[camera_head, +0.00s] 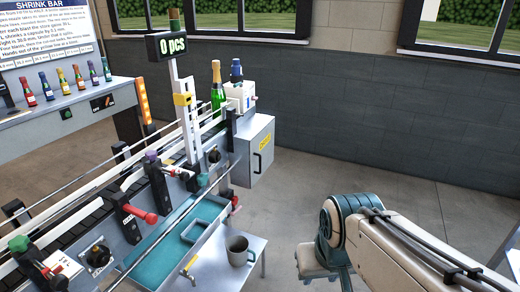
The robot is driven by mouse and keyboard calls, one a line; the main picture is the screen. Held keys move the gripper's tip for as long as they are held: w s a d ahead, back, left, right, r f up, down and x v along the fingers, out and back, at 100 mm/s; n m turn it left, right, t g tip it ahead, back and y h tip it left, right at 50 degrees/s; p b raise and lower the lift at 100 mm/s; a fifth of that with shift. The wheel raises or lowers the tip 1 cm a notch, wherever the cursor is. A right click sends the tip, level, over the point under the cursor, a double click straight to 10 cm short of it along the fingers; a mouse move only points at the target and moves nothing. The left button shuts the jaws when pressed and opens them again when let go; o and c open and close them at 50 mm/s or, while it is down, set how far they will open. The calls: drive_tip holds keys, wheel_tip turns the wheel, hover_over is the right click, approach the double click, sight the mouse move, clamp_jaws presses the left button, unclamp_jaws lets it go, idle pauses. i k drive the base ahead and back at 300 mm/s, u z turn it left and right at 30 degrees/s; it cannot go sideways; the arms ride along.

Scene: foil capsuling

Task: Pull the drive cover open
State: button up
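The drive cover appears to be the pale grey box door (266,160) at the end of the conveyor machine, right of centre. It has a dark upright handle (257,163) and a yellow label (265,142). The door looks shut against its box. My arm comes in from the lower right and bends down at a teal joint, well to the right of and nearer than the door. No gripper fingers can be made out, and nothing of mine touches the handle.
A small white table (218,275) with a dark mug (238,250) stands in front of the machine. A teal tray (165,262) lies under the conveyor. A green bottle (217,100) stands on the line. Floor right of the door is clear.

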sight(262, 147)
drive_tip(key=z, duration=0.25)
drive_tip(key=i, duration=2.3)
drive_tip(key=u, duration=0.35)
